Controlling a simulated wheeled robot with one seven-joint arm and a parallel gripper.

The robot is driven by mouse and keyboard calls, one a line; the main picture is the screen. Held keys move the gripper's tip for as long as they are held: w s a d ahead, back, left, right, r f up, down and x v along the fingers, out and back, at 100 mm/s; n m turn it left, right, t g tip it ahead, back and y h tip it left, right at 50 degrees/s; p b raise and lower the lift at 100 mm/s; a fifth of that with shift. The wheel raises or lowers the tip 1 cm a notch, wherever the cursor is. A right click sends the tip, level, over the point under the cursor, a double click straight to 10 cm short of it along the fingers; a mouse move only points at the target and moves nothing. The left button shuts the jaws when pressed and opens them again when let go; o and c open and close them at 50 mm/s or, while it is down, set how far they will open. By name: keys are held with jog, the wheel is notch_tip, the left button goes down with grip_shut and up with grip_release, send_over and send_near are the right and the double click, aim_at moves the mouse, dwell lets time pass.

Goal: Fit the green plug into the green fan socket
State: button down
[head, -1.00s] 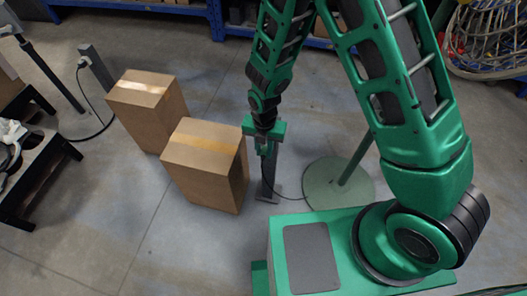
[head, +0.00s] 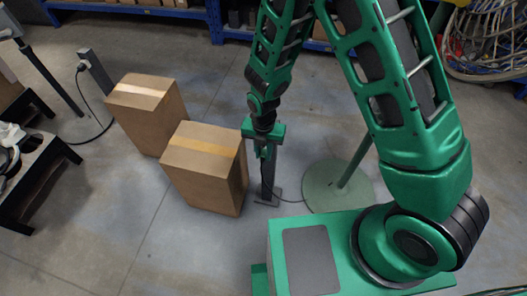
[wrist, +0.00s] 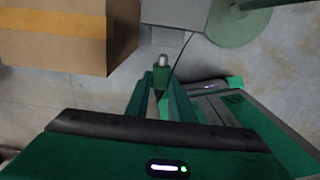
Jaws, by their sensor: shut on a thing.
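My gripper (head: 264,152) points down, shut on the green plug. In the wrist view the green plug (wrist: 161,76) sits between the fingertips, with a pale metal end (wrist: 162,60) facing away from me. A dark cable runs from beside it toward the green fan's round base (head: 338,186), from which a green pole rises. A grey socket post (head: 268,178) stands on a small floor plate directly below and behind my gripper in the head view. Its top is hidden by the gripper, so I cannot tell whether the plug touches the socket.
Two cardboard boxes stand left of my gripper, the nearer one (head: 203,168) close beside the post and the other (head: 148,112) behind it. Another grey post (head: 95,70) with a white plug stands at far left. My green base fills the lower right. Floor between is clear.

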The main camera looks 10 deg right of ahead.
jog(key=shift+w+d, duration=0.3)
jog(key=shift+w, duration=0.4)
jog(key=shift+w+d, duration=0.25)
jog(key=shift+w, duration=0.45)
dwell(0.8)
jog(key=c, duration=1.5)
grip_release()
jog(key=shift+o, duration=0.2)
notch_tip(320, 180, up, 11)
jog(key=shift+f, duration=0.15)
